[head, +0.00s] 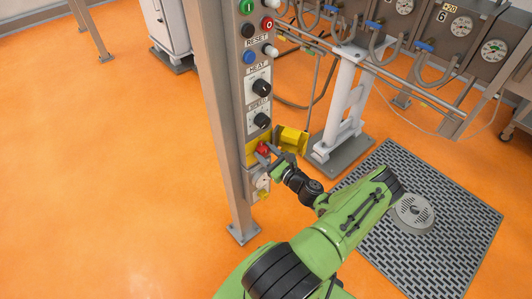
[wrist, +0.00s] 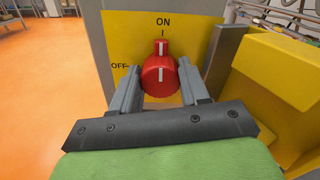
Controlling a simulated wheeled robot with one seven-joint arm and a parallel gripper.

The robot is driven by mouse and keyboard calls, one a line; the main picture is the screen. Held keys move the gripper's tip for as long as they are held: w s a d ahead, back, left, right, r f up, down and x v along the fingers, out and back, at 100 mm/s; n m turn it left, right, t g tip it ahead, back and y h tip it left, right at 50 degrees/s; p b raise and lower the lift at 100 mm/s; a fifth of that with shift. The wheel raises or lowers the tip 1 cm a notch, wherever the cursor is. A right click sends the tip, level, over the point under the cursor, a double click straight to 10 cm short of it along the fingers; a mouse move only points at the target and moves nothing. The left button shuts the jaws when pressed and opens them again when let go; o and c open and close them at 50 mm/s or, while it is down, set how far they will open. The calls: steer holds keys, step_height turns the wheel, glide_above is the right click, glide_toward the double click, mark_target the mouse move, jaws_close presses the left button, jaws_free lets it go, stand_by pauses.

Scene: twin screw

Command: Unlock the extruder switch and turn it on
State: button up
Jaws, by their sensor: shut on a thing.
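The extruder switch is a red knob (wrist: 159,76) on a yellow plate (wrist: 120,30) marked ON at the top and OFF at the left. Its white line points straight up at ON. In the head view the red knob (head: 263,149) sits low on the grey control column. My gripper (wrist: 160,72) has one finger on each side of the knob and is shut on it; it also shows in the head view (head: 268,152). A yellow cover (head: 292,139) stands swung open to the right of the switch. A small silver and yellow item (head: 262,187), too small to identify, is below the switch.
Above the switch are the SPEED knob (head: 262,120), the HEAT knob (head: 261,88) and several push buttons. A grey post (head: 222,120) stands left of the panel. A white stand (head: 342,105) is behind to the right.

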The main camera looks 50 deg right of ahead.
steer(key=shift+m, duration=0.3)
stand_by(0.4)
steer(key=o, duration=1)
steer(key=p+v, duration=0.1)
steer(key=v, duration=1.5)
steer(key=shift+p, duration=0.35)
steer(key=shift+w, duration=0.1)
